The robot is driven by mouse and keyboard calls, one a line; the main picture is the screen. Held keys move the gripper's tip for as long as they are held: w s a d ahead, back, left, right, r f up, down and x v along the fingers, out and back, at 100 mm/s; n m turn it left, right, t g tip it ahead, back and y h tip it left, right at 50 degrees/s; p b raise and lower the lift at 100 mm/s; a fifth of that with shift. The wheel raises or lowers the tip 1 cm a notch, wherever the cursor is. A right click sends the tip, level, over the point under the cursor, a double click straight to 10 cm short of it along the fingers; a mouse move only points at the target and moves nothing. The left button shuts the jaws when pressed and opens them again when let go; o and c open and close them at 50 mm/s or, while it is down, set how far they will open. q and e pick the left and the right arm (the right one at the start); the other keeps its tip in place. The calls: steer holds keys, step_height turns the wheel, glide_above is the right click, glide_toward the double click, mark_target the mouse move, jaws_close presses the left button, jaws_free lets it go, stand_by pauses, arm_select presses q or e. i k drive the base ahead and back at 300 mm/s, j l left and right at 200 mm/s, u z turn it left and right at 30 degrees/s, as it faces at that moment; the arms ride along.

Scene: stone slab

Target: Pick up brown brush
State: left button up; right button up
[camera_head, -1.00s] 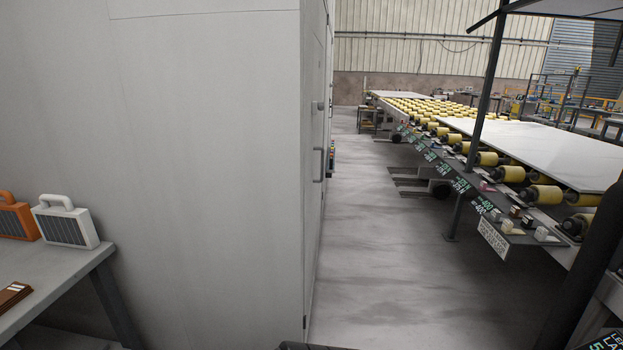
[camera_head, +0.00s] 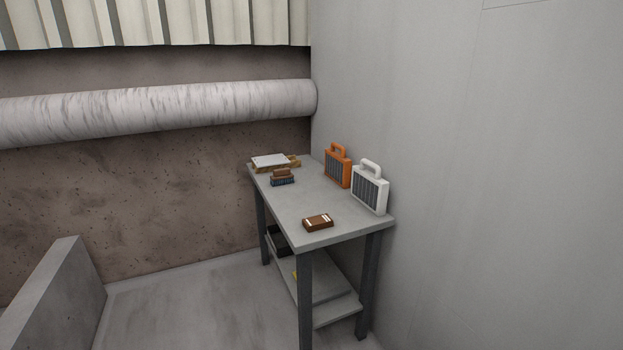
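A small brown-topped object with dark bluish sides that look like bristles, apparently the brown brush (camera_head: 282,177), lies towards the far end of a grey table (camera_head: 308,206). A flat dark brown block with light marks (camera_head: 317,222) lies near the table's front edge; I cannot tell exactly what it is. Neither of my grippers is in view, so nothing is shown in their hold.
An orange case (camera_head: 338,168) and a white case (camera_head: 369,188) stand along the table's right side by the grey wall. A wooden tray with a white top (camera_head: 274,162) lies at the back. A low grey slab (camera_head: 55,290) stands at left, with bare floor between.

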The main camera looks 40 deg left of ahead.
mark_target(283, 177)
steer(key=u, duration=1.5)
steer(key=i+j, duration=1.05)
steer(key=i, duration=0.15)
